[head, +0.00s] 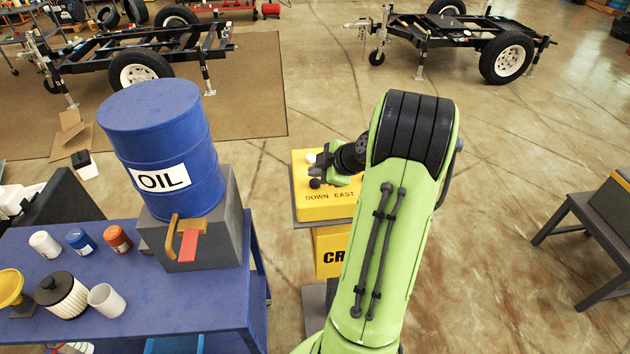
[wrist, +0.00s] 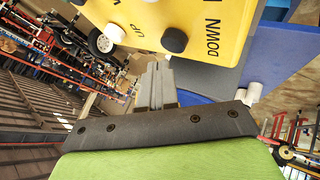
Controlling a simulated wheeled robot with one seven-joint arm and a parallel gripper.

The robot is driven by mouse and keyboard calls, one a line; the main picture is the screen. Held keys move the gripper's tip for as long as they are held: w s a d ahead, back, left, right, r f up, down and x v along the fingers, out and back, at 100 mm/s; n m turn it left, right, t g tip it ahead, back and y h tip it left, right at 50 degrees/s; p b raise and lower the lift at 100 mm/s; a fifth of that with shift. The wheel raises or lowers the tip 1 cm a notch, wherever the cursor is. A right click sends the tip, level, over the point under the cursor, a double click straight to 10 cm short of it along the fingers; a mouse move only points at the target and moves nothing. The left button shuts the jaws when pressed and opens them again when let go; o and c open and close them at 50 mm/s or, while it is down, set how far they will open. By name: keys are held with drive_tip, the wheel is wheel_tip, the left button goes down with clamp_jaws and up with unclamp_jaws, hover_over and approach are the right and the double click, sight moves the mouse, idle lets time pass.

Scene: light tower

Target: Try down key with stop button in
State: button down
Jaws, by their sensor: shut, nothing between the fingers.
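The yellow control box (head: 325,207) stands on a yellow post, with "DOWN" and "EAST" printed along its near edge. A black key (head: 315,183) sits above the word DOWN. In the wrist view the yellow face (wrist: 215,25) fills the top, and the black key (wrist: 174,40) beside the word DOWN is close to my fingertips. My gripper (wrist: 157,68) is shut and empty, just below that key in the picture; I cannot tell whether it touches. In the head view my arm hides the right part of the box. I cannot make out a stop button.
A blue table (head: 75,240) at left bears a blue oil drum (head: 160,140) on a grey block, with several small cans and cups. A dark bench (head: 585,215) stands at right. Trailer frames stand behind on open floor.

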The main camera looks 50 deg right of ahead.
sight(317, 184)
drive_tip(key=shift+f, duration=0.15)
drive_tip(key=shift+f+b, duration=0.3)
drive_tip(key=shift+b, duration=0.5)
drive_tip(key=shift+f+b, duration=0.55)
drive_tip(key=shift+b, duration=0.15)
idle(1.3)
drive_tip(key=shift+r, duration=0.1)
idle(0.4)
drive_tip(key=shift+r+p, duration=0.4)
drive_tip(key=shift+r, duration=0.5)
drive_tip(key=shift+r+p, duration=1.45)
drive_tip(key=shift+r, duration=1.1)
drive_tip(key=shift+a, duration=0.1)
